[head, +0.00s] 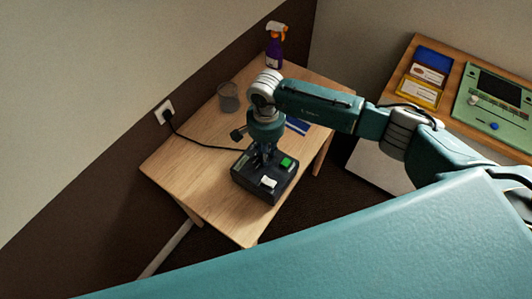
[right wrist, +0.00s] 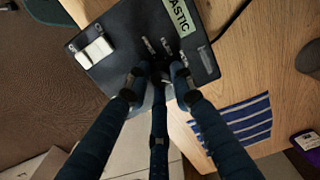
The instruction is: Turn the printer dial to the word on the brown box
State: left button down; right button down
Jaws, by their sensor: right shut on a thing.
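The black label printer (head: 247,186) sits on the wooden table, with a green patch and a white piece on top. In the right wrist view the printer (right wrist: 120,28) shows a strip reading "ASTIC", its start cut off, and small white words around the dial spot, too small to read. My right gripper (head: 264,157) points down onto the printer. Its fingers (right wrist: 158,72) are closed together on the dial, which they mostly hide, so its pointing direction cannot be told. I cannot make out a brown box for certain. My left gripper is not in view.
A grey cup (head: 228,98), a purple spray bottle (head: 274,54) and a blue striped cloth (right wrist: 248,122) are on the table. A black cable runs from the printer to a wall socket (head: 164,111). A second table holds a green panel (head: 498,105) and blue and yellow trays (head: 417,93).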

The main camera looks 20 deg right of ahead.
jog(key=m+b, duration=0.3)
jog(key=b, duration=0.1)
jog(key=shift+f+m, duration=0.2)
jog(key=shift+m, duration=0.2)
jog(key=shift+r+m+b, duration=0.2)
jog(key=shift+m+b, duration=1.05)
jog(key=shift+m, duration=0.25)
jog(key=c, duration=1.5)
grip_release()
notch_tip(320, 180, up, 12)
jog(key=shift+r, duration=0.1)
